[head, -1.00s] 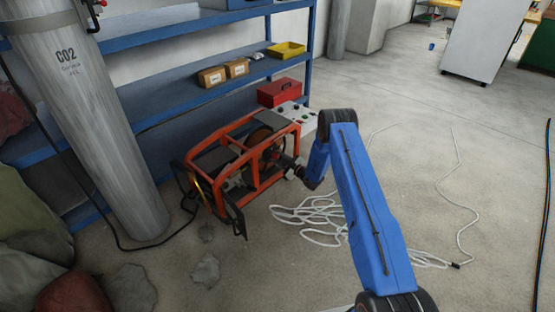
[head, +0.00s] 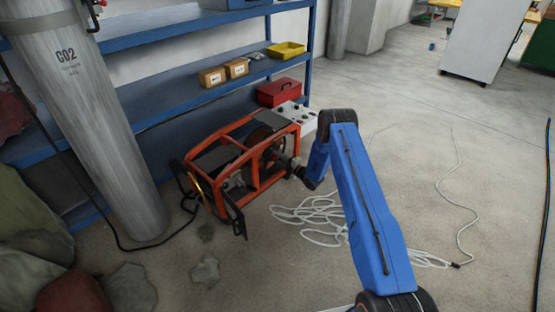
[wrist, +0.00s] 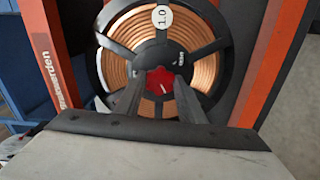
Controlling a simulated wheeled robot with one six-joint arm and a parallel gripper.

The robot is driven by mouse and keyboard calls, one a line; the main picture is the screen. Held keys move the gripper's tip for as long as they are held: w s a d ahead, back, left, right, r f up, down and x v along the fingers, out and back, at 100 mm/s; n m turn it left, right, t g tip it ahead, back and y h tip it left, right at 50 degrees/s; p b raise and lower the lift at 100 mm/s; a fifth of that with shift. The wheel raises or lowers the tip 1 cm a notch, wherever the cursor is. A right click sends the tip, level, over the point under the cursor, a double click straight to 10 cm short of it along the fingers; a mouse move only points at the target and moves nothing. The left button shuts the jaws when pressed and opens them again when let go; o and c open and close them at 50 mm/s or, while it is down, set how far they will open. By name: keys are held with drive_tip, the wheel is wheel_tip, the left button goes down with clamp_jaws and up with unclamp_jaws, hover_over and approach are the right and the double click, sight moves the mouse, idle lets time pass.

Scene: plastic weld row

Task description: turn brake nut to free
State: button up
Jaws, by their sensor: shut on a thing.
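The brake nut (wrist: 160,81) is a red knob with a pale mark, at the hub of a wire spool (wrist: 117,28) in the wrist view. The spool is black-rimmed with copper-coloured wire and a round white "1.0" label. My gripper (wrist: 160,92) is shut on the red nut, with one dark finger on each side. In the head view the spool sits inside an orange-framed machine (head: 251,190) on the floor. My gripper reaches its right side there, and the nut is hidden.
A grey CO2 cylinder (head: 95,130) stands left of the machine. Blue shelving (head: 150,85) is behind, with a red toolbox (head: 279,92) near its right end. White cable (head: 310,212) lies coiled on the floor. Open floor extends to the right.

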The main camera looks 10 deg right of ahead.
drive_tip(key=shift+s+f+n, duration=0.1)
drive_tip(key=shift+n, duration=1.5)
drive_tip(key=o, duration=1)
drive_tip(key=shift+o, duration=0.2)
drive_tip(key=v, duration=1.7)
drive_tip(key=shift+s+d, duration=0.1)
